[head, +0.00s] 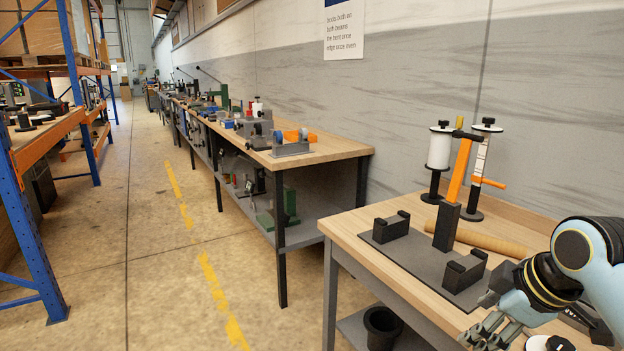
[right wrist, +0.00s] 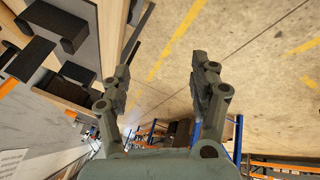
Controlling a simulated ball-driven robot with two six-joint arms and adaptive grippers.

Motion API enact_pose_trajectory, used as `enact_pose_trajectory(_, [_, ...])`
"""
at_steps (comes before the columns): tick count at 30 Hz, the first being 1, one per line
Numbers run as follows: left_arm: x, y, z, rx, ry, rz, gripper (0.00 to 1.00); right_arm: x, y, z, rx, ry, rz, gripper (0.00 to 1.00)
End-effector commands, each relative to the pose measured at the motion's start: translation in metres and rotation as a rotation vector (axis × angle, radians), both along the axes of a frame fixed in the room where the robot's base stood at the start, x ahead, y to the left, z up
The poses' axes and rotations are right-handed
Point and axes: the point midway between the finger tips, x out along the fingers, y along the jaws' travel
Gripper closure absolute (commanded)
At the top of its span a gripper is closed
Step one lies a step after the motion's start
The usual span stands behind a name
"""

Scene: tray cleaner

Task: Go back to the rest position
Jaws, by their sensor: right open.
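My right gripper (head: 487,335) is at the lower right of the head view, low near the front edge of the near wooden table (head: 350,222). It also shows in the right wrist view (right wrist: 160,85), where its two fingers stand apart with nothing between them and bare floor behind. A dark grey plate (head: 415,262) with two black holders and an upright black and orange tool (head: 459,172) stands on the near table, beyond the gripper. My left gripper is not in view.
Two spool stands, one with a white spool (head: 439,148), and a brown roll (head: 477,238) are at the table's back. A black bin (head: 382,328) sits on the lower shelf. A long workbench (head: 325,149) runs along the wall. Blue racks (head: 30,215) stand left; the aisle floor (head: 145,240) is clear.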

Motion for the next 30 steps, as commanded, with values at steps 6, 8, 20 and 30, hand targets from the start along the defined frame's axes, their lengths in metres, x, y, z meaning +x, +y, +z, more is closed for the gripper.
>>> enact_pose_trajectory(6, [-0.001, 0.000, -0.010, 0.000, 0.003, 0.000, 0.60, -0.019, 0.002, -0.035, 0.007, 0.059, -0.003, 0.38])
enact_pose_trajectory(8, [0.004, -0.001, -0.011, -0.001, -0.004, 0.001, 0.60, -0.026, 0.002, -0.047, 0.008, 0.082, -0.006, 0.38])
enact_pose_trajectory(20, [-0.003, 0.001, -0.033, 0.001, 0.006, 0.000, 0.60, -0.100, -0.007, -0.187, 0.012, 0.297, -0.100, 0.38])
enact_pose_trajectory(30, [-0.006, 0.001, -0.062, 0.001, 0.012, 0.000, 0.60, -0.263, -0.026, -0.384, -0.012, 0.506, -0.409, 0.38])
